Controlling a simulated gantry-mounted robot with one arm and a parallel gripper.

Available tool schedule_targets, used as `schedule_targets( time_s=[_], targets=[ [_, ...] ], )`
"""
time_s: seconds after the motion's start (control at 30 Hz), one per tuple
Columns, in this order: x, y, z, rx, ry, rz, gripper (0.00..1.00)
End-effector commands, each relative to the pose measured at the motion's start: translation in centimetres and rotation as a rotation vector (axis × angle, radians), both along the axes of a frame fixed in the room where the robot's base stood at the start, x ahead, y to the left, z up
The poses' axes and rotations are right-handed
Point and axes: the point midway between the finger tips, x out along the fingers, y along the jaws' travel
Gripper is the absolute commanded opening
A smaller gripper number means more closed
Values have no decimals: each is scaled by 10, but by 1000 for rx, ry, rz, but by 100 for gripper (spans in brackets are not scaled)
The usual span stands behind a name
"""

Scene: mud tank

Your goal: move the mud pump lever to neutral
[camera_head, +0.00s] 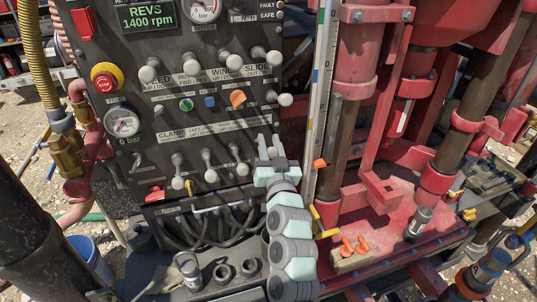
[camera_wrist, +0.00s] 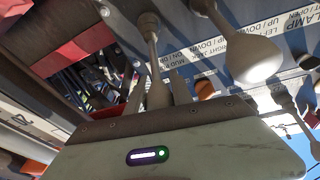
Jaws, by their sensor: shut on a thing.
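The mud pump lever (camera_wrist: 157,95) shows in the wrist view as a pale stem with a knob, beside a label that seems to read mud pump. My gripper (camera_wrist: 157,92) has one finger on each side of its knob and is shut on it. In the head view my gripper (camera_head: 270,146) is at the right end of the lower lever row on the dark control panel (camera_head: 150,210). There my fingers mostly hide the lever, and its exact angle is hard to tell.
The neighbouring lever (camera_head: 242,169) stands close to the left of my gripper, with more in its row. An upper row of white-knobbed levers (camera_head: 232,60) is above. Hoses (camera_head: 215,225) hang below. A ruled vertical strip (camera_head: 318,110) and red rig frame (camera_head: 385,190) stand to the right.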

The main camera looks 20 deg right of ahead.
Motion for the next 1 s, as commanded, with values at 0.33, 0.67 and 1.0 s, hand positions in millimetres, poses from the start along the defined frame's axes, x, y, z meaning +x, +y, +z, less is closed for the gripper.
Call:
schedule_targets(
  time_s=[0.33,0.67,1.0],
  targets=[
    [-6,1,-22,-9,-110,0,0],
    [-10,1,-27,-14,-208,3,0],
    [-12,1,-22,-15,-232,1,0]
  ],
)
